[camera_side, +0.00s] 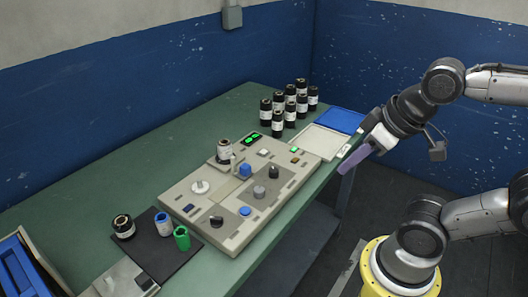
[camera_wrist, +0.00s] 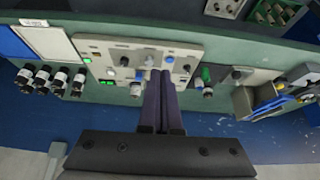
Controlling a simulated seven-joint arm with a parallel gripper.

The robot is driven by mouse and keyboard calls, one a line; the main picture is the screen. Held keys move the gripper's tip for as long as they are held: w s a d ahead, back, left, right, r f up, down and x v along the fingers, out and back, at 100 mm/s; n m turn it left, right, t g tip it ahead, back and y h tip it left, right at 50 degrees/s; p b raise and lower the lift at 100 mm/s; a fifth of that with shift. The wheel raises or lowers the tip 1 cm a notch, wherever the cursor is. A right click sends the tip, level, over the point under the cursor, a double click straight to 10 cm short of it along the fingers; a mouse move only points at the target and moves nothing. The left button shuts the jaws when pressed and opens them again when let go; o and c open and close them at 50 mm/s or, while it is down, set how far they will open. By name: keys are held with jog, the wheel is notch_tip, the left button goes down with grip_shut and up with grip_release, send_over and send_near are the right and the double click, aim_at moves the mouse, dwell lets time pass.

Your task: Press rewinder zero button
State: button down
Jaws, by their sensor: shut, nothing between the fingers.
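The beige wrapper machine (camera_side: 227,217) lies on the green table, with knobs, buttons and a roll standing on it. A lit green display (camera_side: 251,138) is at its far end. A blue round button (camera_side: 245,211), a small blue button (camera_side: 188,208), a white button (camera_side: 263,152) and a lit green button (camera_side: 294,149) show on its top. I cannot tell which is the rewinder zero button. My gripper (camera_side: 346,168) is shut and empty, beyond the table's right edge, apart from the machine. In the wrist view its closed fingers (camera_wrist: 160,72) overlap part of the machine (camera_wrist: 122,46).
Several dark rolls (camera_side: 279,104) stand at the table's back, near a white tray (camera_side: 319,139) and a blue tray (camera_side: 341,119). A black mat (camera_side: 157,249) holds a dark roll, a blue spool and a green spool. The table's left rear is clear.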

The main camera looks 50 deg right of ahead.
jog(key=w+d+r+n+t+h, duration=0.1)
jog(key=w+r+t, duration=0.1)
jog(key=w+r, duration=0.3)
jog(key=w+d+r+n+t, duration=0.2)
jog(key=w+r, duration=0.1)
jog(key=w, duration=0.4)
jog(key=n+g+h, duration=0.1)
jog(key=n+h, duration=0.1)
send_over(266, 153)
notch_tip(266, 153, down, 20)
jog(key=shift+r, duration=0.15)
jog(key=shift+d, duration=0.1)
jog(key=shift+f, duration=4.4)
